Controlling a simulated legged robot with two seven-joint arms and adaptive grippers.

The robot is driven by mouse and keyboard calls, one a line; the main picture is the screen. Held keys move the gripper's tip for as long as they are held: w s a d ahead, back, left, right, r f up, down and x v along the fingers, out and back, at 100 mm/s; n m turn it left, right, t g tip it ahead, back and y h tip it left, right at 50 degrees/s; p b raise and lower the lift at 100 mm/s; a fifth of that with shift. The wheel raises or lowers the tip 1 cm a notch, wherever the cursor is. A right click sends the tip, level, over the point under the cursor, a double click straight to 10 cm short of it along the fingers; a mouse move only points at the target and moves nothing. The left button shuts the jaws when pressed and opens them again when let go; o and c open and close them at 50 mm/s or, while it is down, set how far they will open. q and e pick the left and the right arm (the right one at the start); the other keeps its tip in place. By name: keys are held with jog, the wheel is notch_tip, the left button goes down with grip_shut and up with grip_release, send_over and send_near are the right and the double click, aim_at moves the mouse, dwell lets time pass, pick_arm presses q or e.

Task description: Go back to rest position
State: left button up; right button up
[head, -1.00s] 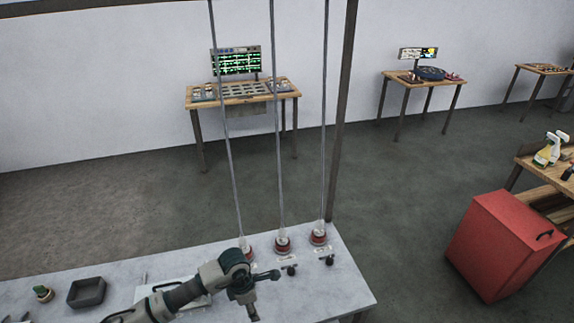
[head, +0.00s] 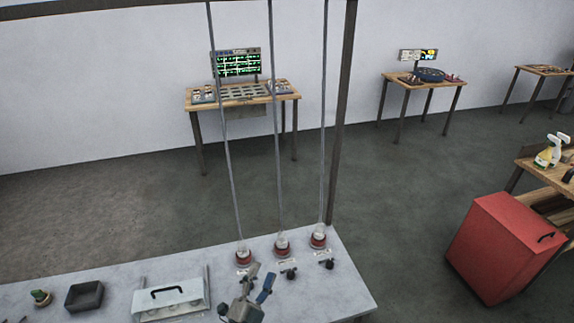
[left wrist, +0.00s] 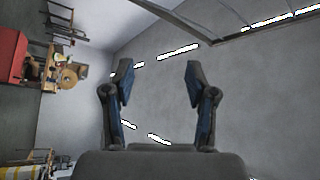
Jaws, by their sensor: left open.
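My left gripper (head: 258,282) is at the near edge of the pale table in the head view, in front of the leftmost red-based fixture. Its two fingers are apart and point up. In the left wrist view the open fingers (left wrist: 158,82) have nothing between them, with grey wall and ceiling lights behind. My right gripper is not in view.
The pale table (head: 340,284) holds three red-based fixtures (head: 282,248) with thin vertical rods, dark knobs (head: 327,264), a white box with a black handle (head: 172,298), a dark tray (head: 85,295) and a small plant (head: 40,297). A red cabinet (head: 500,245) stands right.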

pick_arm(q)
jog(key=s+a+f+n+g+y, duration=0.35)
jog(key=a+f+n, duration=0.2)
jog(key=f, duration=0.35)
jog(key=s+a+f+n+g+y, duration=0.2)
jog(key=a+f+n+g+y, duration=0.3)
jog(key=f, duration=0.3)
jog(key=s+a+f+n+g, duration=0.2)
jog(key=s+f+g, duration=0.3)
jog(key=s, duration=0.5)
jog(key=s+a+f+n+g, duration=0.2)
jog(key=s+f+g, duration=0.1)
jog(key=s+f, duration=0.5)
jog(key=s+f+g, duration=0.1)
jog(key=s+f, duration=0.1)
jog(key=f, duration=1.1)
jog(key=s+f+g, duration=0.1)
jog(key=s+f, duration=0.2)
jog(key=f, duration=1.1)
jog(key=s+a+f, duration=0.3)
jog(key=s+f, duration=1.1)
jog(key=s, duration=0.2)
jog(key=shift+s+a+g, duration=0.2)
jog(key=shift+s+g, duration=0.1)
jog(key=shift+g, duration=0.05)
